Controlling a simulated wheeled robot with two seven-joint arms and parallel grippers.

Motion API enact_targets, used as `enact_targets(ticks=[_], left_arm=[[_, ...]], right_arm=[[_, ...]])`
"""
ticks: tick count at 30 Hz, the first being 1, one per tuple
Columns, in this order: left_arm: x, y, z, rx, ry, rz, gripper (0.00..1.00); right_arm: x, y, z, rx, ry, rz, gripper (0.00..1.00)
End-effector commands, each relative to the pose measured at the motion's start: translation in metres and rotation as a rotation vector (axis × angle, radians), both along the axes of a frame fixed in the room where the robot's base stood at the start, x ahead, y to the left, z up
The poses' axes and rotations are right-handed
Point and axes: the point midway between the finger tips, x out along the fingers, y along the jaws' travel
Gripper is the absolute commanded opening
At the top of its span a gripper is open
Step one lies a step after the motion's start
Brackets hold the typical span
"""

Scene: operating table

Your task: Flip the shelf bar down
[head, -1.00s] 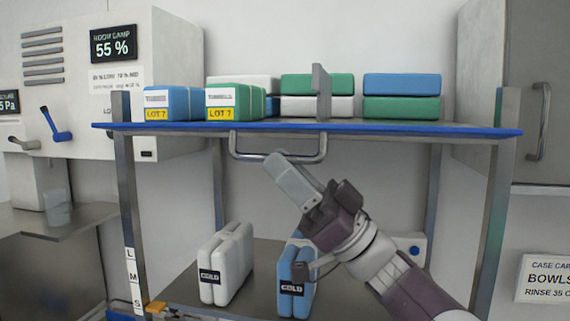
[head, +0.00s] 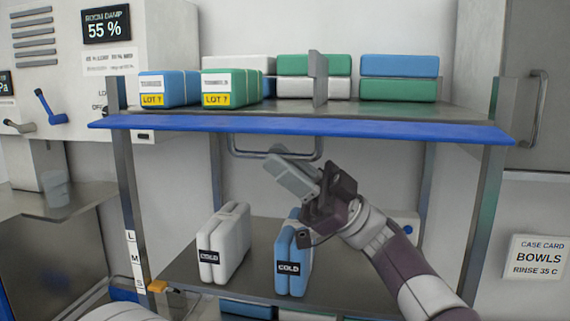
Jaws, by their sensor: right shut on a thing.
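The shelf bar (head: 400,129) is a long blue strip along the front edge of the upper shelf, its broad face toward me. A grey U-shaped handle (head: 240,154) hangs below it, left of centre. My right gripper (head: 279,158) reaches up from the lower right and is shut on the bottom rail of this handle. Its fingers hide part of the rail. My left gripper is not in view.
The upper shelf (head: 430,112) holds blue, green and white packs (head: 400,65) and an upright grey divider (head: 318,78). Below stand a white cold pack (head: 222,240) and a blue cold pack (head: 293,262), close under my right gripper. Metal posts (head: 482,220) flank the shelf.

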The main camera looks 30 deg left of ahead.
Motion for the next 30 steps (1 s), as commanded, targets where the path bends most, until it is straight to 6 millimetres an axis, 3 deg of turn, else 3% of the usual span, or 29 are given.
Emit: enact_targets(ticks=[26,27,28,30], left_arm=[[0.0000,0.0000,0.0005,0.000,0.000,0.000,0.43],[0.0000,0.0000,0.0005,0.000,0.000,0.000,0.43],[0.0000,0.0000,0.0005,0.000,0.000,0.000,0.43],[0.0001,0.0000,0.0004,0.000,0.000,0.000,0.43]], right_arm=[[0.0010,-0.0005,0.0018,0.002,0.004,-0.004,0.00],[0.0010,-0.0006,0.0018,0.002,0.003,-0.003,0.25],[0.0008,-0.0005,0.0019,0.002,0.003,-0.003,0.35],[0.0007,-0.0004,0.0015,0.002,0.003,-0.003,0.38]])
